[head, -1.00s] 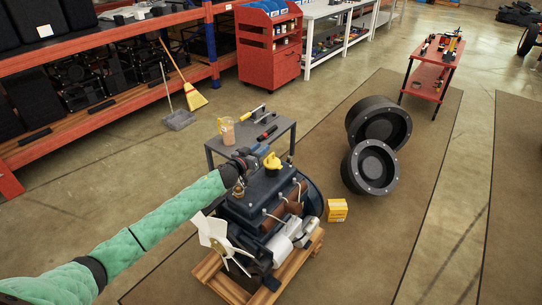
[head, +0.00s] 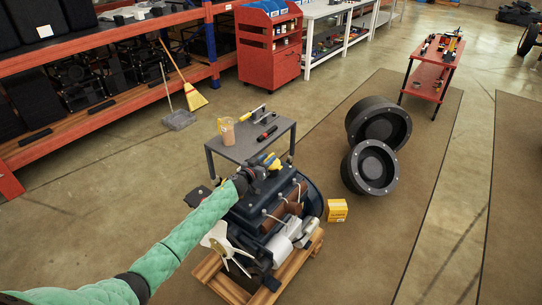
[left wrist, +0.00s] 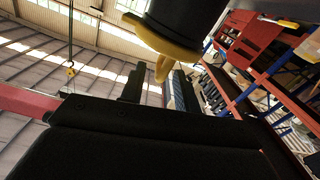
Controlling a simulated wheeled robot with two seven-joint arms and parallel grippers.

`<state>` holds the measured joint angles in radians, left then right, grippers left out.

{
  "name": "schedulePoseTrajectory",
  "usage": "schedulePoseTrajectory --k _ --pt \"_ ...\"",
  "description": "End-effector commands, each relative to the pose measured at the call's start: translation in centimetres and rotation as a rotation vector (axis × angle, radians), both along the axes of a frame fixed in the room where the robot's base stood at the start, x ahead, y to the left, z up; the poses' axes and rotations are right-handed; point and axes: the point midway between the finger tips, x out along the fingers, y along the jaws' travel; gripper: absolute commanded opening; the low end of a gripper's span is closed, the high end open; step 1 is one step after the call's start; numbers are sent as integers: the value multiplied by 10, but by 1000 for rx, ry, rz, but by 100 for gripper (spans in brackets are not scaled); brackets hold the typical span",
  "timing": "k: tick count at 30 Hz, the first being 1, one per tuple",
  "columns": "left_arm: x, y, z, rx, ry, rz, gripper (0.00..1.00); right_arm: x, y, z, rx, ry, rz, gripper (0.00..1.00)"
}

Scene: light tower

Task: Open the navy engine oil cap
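The navy engine (head: 262,207) stands on a wooden pallet (head: 212,276), with a white fan at its front. Its yellow oil cap (head: 274,162) is on top, at the back, partly hidden by my gripper. My left gripper (head: 262,164) is right at the cap, reaching in from the left. In the left wrist view, its two dark fingers (left wrist: 156,88) stand apart, with the yellow cap (left wrist: 172,45) and its tab just beyond and between their tips. A black cylinder adjoins the cap there. I cannot tell whether a finger touches the tab. My right gripper is out of view.
A grey table (head: 243,146) with a jar and tools stands close behind the engine. A yellow box (head: 338,210) lies on the floor to its right. Two large black wheel-like parts (head: 372,168) stand further right.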

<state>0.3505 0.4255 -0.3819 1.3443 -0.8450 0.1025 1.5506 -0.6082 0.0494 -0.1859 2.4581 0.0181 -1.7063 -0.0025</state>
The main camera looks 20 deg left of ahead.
Motion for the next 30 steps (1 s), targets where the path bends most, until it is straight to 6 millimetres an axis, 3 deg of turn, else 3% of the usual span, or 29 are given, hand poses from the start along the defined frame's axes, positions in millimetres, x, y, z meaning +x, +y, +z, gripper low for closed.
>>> schedulePoseTrajectory --k 6,18,23,30 --pt "22 -8 1 0 -1 0 32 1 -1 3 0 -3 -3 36" --pt "28 -10 0 1 -1 -1 32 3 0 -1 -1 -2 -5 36" --pt "28 -10 0 1 -1 -1 2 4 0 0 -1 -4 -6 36" --pt "28 -11 0 1 -1 -1 0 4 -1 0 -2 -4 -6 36"
